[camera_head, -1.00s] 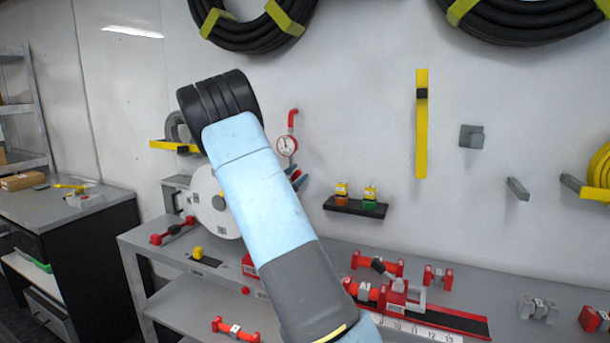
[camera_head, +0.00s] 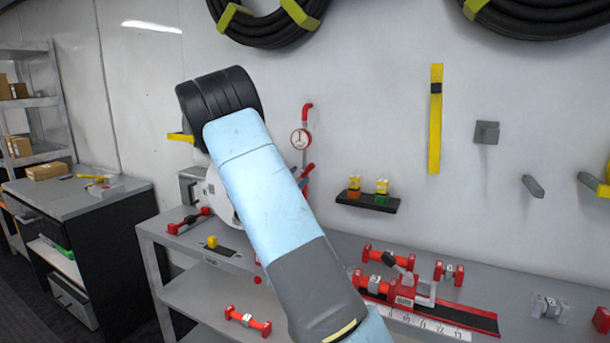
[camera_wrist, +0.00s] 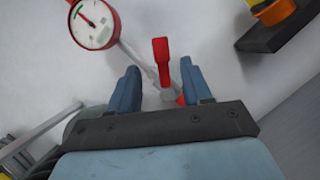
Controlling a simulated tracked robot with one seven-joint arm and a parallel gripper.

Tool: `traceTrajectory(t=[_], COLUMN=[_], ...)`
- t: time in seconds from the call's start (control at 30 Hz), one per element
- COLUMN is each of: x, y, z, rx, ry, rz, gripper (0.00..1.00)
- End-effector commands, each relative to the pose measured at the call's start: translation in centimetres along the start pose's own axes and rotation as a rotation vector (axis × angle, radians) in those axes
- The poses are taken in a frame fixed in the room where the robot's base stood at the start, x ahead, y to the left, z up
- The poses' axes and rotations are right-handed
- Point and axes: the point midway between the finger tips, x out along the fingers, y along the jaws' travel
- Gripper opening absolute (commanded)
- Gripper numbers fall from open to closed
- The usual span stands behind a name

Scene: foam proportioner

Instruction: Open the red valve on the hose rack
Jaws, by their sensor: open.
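A red valve handle (camera_wrist: 162,62) stands out from a thin grey pipe in the wrist view. My gripper (camera_wrist: 160,68) is open, with one blue finger on each side of the handle; I see no clear contact. In the head view my arm hides most of the gripper. A red part, likely the same handle (camera_head: 308,170), shows just right of my arm, below the gauge. A round gauge with a red rim (camera_wrist: 95,22) sits up and left of the handle; it also shows in the head view (camera_head: 300,139).
A small black shelf (camera_head: 367,201) with two coloured blocks is right of the valve, and its corner shows in the wrist view (camera_wrist: 280,28). A grey bench (camera_head: 210,297) with red fittings lies below. Hose coils hang above.

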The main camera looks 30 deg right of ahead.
Motion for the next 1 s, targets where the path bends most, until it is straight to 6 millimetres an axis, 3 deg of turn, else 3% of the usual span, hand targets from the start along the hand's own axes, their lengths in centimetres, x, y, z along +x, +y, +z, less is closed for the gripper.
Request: traceTrajectory(t=[0.4,0.57,0.9,1.0], x=[-0.4,-0.2,0.1,-0.3], y=[-0.6,-1.0,-5.2,-6.6], z=[0.0,0.6,6.5,8.3], rx=[-0.006,0.003,0.125,0.170], ry=[-0.010,-0.010,0.017,0.034], rz=[-0.011,-0.036,-0.324,-0.421], gripper=[0.49,0.34,0.01,0.00])
